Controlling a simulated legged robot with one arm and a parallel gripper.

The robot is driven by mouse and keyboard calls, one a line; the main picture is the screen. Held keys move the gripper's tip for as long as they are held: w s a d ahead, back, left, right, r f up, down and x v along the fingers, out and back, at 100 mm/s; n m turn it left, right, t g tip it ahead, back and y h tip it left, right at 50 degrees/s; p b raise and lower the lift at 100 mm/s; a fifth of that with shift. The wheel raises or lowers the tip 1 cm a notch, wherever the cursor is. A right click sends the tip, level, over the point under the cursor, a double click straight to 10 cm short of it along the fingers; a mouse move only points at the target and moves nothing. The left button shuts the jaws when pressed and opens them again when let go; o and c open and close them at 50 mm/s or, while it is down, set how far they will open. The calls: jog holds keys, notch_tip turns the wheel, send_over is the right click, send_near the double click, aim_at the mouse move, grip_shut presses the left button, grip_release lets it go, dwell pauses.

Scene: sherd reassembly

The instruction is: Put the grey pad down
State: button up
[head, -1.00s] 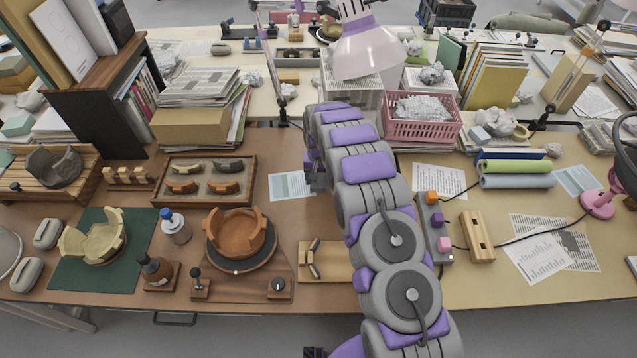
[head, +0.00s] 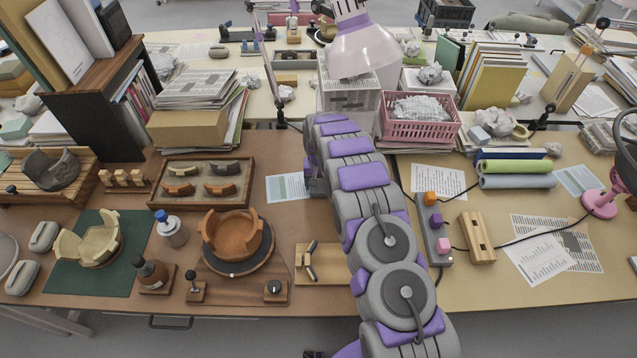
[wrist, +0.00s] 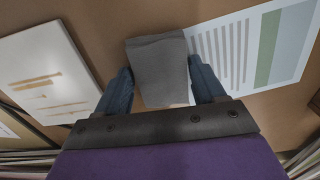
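The grey pad (wrist: 158,68) is a small dark grey block in the wrist view. It sits between the two blue fingers of my gripper (wrist: 160,66), whose tips meet its left and right sides. The brown table surface shows behind it; whether the pad touches the table I cannot tell. In the head view my arm runs up the middle of the table and hides the pad.
A printed sheet (wrist: 255,50) lies right of the pad in the wrist view, and a pale board with tan marks (wrist: 42,75) lies left. In the head view a sherd tray (head: 203,203), a turntable with an orange pot (head: 237,237) and a pink basket (head: 420,131) stand around my arm.

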jog(key=o, duration=0.3)
jog(key=shift+a, duration=0.4)
jog(key=shift+d+r, duration=0.15)
jog(key=shift+r, duration=0.25)
notch_tip(320, 180, up, 7)
jog(key=shift+p, duration=0.85)
jog(key=shift+f, duration=0.1)
